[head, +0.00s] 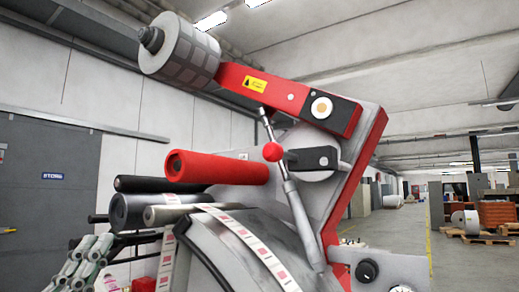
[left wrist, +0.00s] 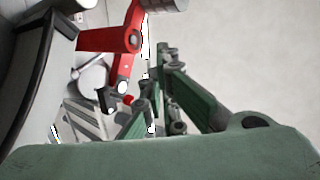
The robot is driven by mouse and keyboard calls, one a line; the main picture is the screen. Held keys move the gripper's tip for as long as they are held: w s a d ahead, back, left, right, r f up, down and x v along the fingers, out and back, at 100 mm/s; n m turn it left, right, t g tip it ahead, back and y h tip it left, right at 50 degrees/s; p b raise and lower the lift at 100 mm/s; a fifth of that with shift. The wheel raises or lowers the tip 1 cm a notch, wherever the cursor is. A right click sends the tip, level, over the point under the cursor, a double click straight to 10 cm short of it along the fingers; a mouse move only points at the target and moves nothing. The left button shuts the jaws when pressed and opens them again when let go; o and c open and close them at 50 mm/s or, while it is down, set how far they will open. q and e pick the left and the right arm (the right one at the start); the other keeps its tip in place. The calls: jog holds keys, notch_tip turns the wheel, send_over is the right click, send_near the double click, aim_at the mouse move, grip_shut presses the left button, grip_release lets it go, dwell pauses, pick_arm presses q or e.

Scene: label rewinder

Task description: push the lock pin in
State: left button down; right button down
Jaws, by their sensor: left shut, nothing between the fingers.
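The label rewinder has a red arm (head: 290,98) slanting down from a grey roll (head: 180,52). I cannot tell for certain which part is the lock pin. My left gripper (head: 92,243) is low at the left in the head view, partly cut off, well apart from the arm. In the left wrist view its green fingers (left wrist: 160,60) are together and empty, with the red arm (left wrist: 104,40) to their left.
A lever with a red ball (head: 273,152) stands in front of the machine's panel. A red roller (head: 215,167) and dark rollers (head: 150,184) stick out leftward, between my gripper and the arm. A label strip (head: 245,235) runs below. Open air lies above the rollers.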

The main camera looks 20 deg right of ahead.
pick_arm(q)
jog(key=s+d+r+m+g+h, duration=0.2)
jog(key=s+d+r+m+g, duration=0.5)
jog(key=m+g, duration=0.5)
jog(key=s+d+r+m+g+h, duration=0.25)
jog(key=s+d+m+g, duration=0.25)
jog(key=d+m+g, duration=0.75)
jog(key=w+a+r+t+y, duration=0.2)
jog(key=a+r+t+y, duration=0.4)
jog(key=t, duration=0.6)
jog(key=shift+w+a+r+y, duration=0.25)
jog(key=shift+w+a+y, duration=0.1)
jog(key=shift+y, duration=0.6)
jog(key=shift+d, duration=0.1)
